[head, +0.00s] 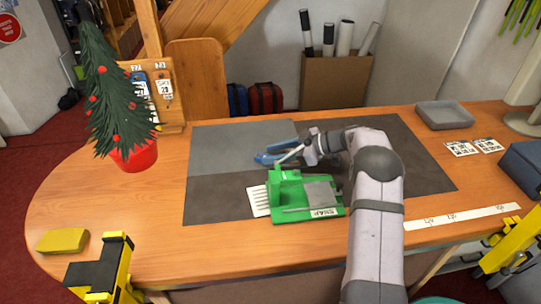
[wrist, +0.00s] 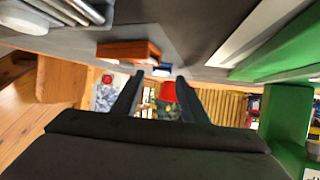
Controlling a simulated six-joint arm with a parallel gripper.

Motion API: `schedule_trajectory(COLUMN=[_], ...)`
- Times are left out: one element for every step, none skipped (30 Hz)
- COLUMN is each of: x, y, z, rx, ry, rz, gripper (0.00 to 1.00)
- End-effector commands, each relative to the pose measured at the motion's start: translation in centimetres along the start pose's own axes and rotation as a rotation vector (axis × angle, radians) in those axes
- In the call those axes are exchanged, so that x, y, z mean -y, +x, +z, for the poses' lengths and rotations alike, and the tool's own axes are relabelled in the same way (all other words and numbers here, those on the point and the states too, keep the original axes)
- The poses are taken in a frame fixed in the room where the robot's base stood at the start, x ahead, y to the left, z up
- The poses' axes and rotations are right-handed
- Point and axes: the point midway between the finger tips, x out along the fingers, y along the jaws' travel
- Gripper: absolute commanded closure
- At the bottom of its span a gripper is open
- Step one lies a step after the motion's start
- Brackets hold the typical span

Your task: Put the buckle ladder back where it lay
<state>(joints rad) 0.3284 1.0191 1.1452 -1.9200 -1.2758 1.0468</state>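My gripper (head: 287,156) is low over the mat, just behind a green fixture (head: 283,193), and points left. In the wrist view its two dark fingers (wrist: 158,78) stand apart, with no object clearly held between them. A small blue piece (head: 264,159) lies at the fingertips in the head view; blue also shows beyond the tips in the wrist view (wrist: 162,70). A white strip with dark bars (head: 257,201) lies against the fixture's left side. I cannot tell for sure which piece is the buckle ladder.
A dark grey mat (head: 215,205) covers mid-bench. A potted tree (head: 135,155) and a wooden card board (head: 168,128) stand left. A grey tray (head: 445,114), cards (head: 462,148) and a white ruler (head: 465,216) are right. A yellow block (head: 62,240) lies front left. The mat's left part is clear.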

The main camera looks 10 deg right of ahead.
Motion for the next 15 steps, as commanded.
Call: schedule_trajectory(x=[-0.1, -0.1, -0.1, -0.1, -0.1, -0.1, -0.1, -0.1, -0.1, -0.1, -0.1, -0.1, -0.1, -0.1, -0.1], y=[-0.8, -1.2, -1.9, -2.4, -3.0, -3.8, -4.3, -4.9, -5.6, -6.1, -6.6, -7.3, -7.7, -8.2, -8.7], z=[0.1, 0.2, 0.2, 0.2, 0.2, 0.2, 0.2, 0.2, 0.2, 0.2, 0.2, 0.2, 0.1, 0.1, 0.1], rx=[0.000, -0.001, -0.001, 0.000, 0.000, -0.001, -0.001, -0.001, 0.000, 0.000, -0.001, 0.000, 0.000, -0.001, 0.000], ry=[-0.001, 0.000, -0.001, -0.002, -0.002, -0.001, -0.001, -0.001, -0.001, -0.001, -0.001, -0.001, -0.002, -0.002, -0.001], rz=[0.003, 0.003, 0.004, 0.004, 0.004, 0.004, 0.005, 0.004, 0.005, 0.004, 0.003, 0.004, 0.004, 0.003, 0.003], gripper=[0.60, 0.60, 0.60, 0.60, 0.60, 0.60, 0.60, 0.60, 0.60, 0.60, 0.60, 0.60, 0.60, 0.60, 0.60])
